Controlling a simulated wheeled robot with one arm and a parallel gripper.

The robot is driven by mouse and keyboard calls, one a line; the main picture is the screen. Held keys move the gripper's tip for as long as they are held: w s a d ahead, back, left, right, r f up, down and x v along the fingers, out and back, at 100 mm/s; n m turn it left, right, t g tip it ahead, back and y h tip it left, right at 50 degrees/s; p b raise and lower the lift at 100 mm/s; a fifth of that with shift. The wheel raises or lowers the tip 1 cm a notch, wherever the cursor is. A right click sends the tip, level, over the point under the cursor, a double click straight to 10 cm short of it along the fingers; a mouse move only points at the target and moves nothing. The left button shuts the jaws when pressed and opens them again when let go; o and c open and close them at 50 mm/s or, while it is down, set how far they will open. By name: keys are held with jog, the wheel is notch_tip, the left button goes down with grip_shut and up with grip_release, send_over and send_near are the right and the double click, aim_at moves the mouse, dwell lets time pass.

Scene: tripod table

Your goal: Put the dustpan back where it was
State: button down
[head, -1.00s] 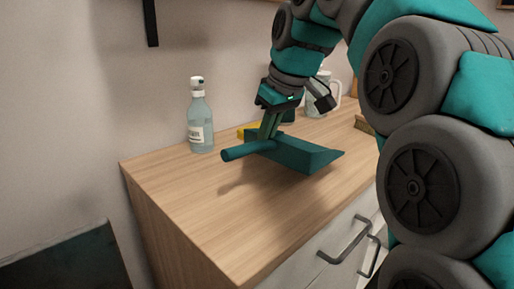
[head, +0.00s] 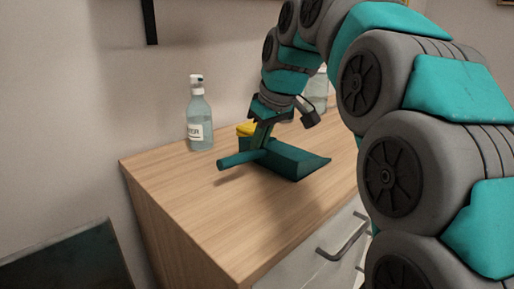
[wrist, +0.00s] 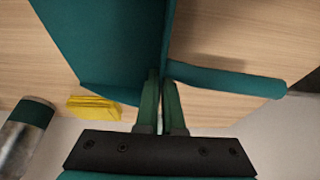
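The teal dustpan (head: 297,160) has a wide tray and a round handle (head: 238,159) that points left in the head view. My gripper (head: 262,137) points down and is shut on the dustpan where the tray meets the handle. In the wrist view, the two fingers (wrist: 160,105) are close together at that junction, with the tray (wrist: 112,42) to the left and the handle (wrist: 225,78) to the right. The dustpan is over the wooden top; I cannot tell whether it touches it.
A yellow item (head: 246,129) is behind my gripper. A dark-capped container (wrist: 27,128) shows in the wrist view. The left front of the top is clear. A drawer handle (head: 342,236) sticks out in front.

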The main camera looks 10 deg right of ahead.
jog(key=shift+f, duration=0.15)
jog(key=c, duration=1)
grip_release()
jog(key=shift+c, duration=0.2)
jog(key=p+v, duration=0.1)
jog(key=v, duration=1)
jog(key=shift+w+a+p, duration=0.1)
jog(key=shift+w+p, duration=0.1)
jog(key=shift+p, duration=0.15)
jog(key=shift+s+r+p, duration=0.3)
jog(key=shift+r+p, duration=0.25)
jog(key=shift+r, duration=0.1)
